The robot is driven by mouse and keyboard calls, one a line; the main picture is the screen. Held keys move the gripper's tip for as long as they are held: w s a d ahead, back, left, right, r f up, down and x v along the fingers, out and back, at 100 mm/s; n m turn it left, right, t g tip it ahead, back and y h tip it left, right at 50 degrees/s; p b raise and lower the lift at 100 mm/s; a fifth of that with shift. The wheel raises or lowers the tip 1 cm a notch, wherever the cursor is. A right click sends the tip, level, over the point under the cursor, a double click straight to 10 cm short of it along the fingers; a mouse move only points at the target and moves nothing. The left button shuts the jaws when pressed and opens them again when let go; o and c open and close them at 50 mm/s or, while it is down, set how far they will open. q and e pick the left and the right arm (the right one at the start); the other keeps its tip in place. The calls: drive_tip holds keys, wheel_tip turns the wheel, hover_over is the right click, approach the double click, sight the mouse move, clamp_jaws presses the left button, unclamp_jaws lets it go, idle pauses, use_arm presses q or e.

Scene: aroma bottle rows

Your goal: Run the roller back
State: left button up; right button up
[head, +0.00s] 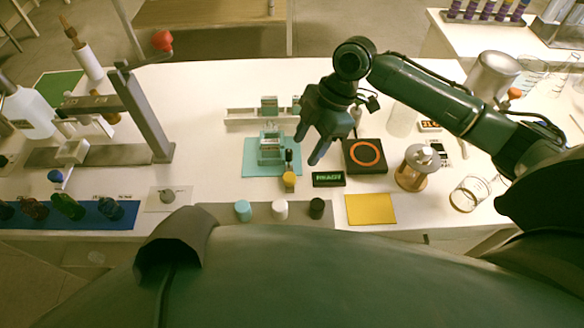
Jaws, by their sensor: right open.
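My right gripper (307,148) is open, with its fingers pointing down toward the front, just right of a teal mat (252,172). A small teal device (270,150) stands on the mat. A slim piece with a dark top and a yellow lower end (289,179) stands by the mat's right side, left of the fingertips. I cannot tell for sure which part is the roller. Nothing shows between the fingers. My left gripper is not in view.
A small display reading READY (329,179) and a black pad with an orange ring (365,155) lie right of the mat. In front are several caps and a yellow sheet (370,209). A metal stand (146,115) is at left. The table between stand and mat is clear.

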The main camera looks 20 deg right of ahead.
sight(289, 175)
drive_tip(key=x, duration=0.9)
drive_tip(key=shift+w+a+f, duration=0.1)
drive_tip(key=shift+a+f, duration=0.05)
drive_tip(key=shift+f, duration=0.2)
drive_tip(key=shift+c, duration=0.2)
clamp_jaws()
